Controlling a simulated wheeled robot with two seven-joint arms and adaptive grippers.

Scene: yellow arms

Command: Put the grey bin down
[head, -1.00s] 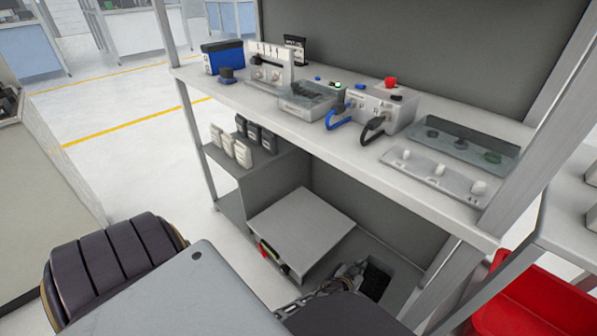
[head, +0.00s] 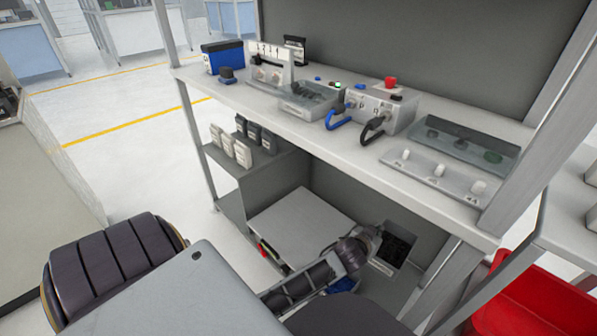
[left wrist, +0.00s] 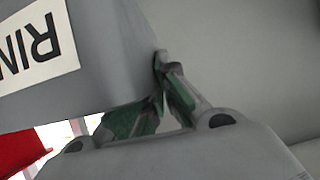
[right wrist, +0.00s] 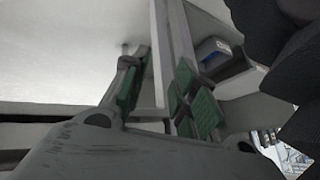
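The grey bin (head: 382,267) is low under the bench at the right, with a dark interior and a white label on its front. In the left wrist view its grey wall (left wrist: 110,75) and part of the label fill the upper left. My left gripper (head: 372,236) is at the bin's left edge, its fingers (left wrist: 160,80) closed together on the rim. The bin's underside is hidden, so I cannot tell whether it touches the lower shelf. My right gripper (right wrist: 160,90) is open, its fingers apart, with a pale post showing between them; it is not visible in the head view.
A flat-topped grey box (head: 300,225) stands left of the bin. The bench top (head: 350,150) overhangs both, and a slanted post (head: 440,275) is at right. White and black bottles (head: 235,148) stand on a shelf at left. A red bin (head: 530,300) is at lower right.

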